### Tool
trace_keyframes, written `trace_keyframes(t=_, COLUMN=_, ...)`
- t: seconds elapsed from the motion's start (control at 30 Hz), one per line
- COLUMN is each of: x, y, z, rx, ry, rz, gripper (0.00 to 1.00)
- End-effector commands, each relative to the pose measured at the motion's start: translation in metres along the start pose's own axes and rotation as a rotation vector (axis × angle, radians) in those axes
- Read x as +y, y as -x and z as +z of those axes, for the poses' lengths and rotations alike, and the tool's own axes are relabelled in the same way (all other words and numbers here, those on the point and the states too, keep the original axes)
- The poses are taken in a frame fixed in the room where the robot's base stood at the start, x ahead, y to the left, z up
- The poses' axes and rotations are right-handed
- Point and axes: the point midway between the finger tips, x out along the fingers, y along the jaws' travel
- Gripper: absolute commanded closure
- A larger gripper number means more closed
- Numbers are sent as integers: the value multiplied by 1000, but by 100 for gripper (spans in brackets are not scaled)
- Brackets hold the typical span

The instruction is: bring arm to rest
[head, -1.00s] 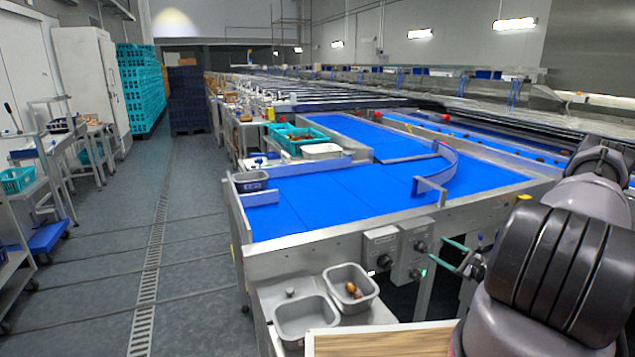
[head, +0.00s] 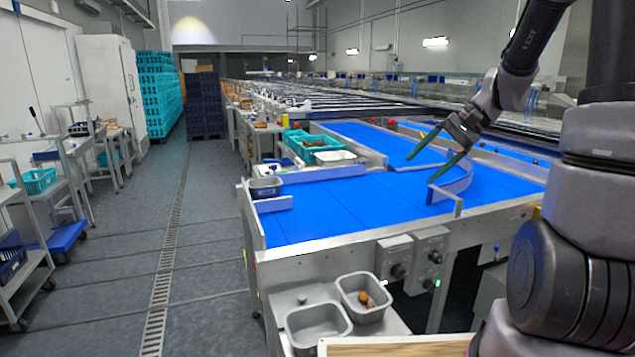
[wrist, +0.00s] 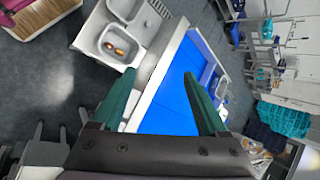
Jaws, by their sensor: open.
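My gripper (head: 432,160) is open and empty in the head view. Its two green fingers are spread apart, pointing down and left above the blue conveyor belt (head: 330,208). My arm rises on the right side of the head view and bends over at the top right. In the wrist view my gripper (wrist: 165,95) shows its green fingers wide apart, with nothing between them but the belt (wrist: 170,100) and its metal frame farther off.
Two grey metal pans stand at the table's near end; the right pan (head: 375,312) holds some brown dates, the left pan (head: 300,341) looks empty. Teal crates (head: 157,95) are stacked at the back left. A wheeled trolley (head: 40,270) stands left. The floor aisle is clear.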

Motion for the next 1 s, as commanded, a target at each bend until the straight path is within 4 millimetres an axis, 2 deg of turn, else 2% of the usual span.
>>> trace_keyframes(t=0.03, x=-6, y=10, z=18, rx=37, ry=45, rz=36, gripper=24)
trace_keyframes(t=0.2, x=-10, y=38, z=67, rx=168, ry=163, rz=145, gripper=24)
trace_keyframes(t=0.5, x=-3, y=89, z=140, rx=445, ry=356, rz=231, gripper=24)
trace_keyframes(t=0.7, x=5, y=111, z=165, rx=576, ry=433, rz=226, gripper=24)
trace_keyframes(t=1.0, x=8, y=117, z=172, rx=615, ry=451, rz=221, gripper=24)
